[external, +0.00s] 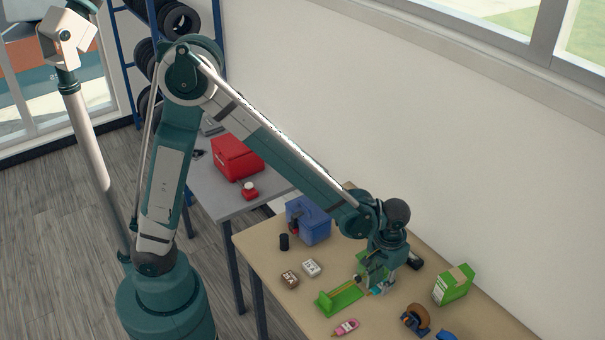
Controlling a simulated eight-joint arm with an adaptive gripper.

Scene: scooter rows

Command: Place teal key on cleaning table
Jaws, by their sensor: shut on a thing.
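My gripper (378,287) points down over the wooden-topped table, beside a green tool. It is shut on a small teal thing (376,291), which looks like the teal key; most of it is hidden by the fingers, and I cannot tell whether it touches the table. Two tables are in view: the wooden-topped table (285,263) below my gripper and a grey-topped table (213,187) behind it to the left. No label shows which one is the cleaning table.
Near my gripper are the green tool (341,298), a green-and-white box (453,285), a pink bottle (345,328) and a tape dispenser (415,319). A blue box (309,221) stands farther back. A red box (237,157) stands on the grey table, whose front left is clear.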

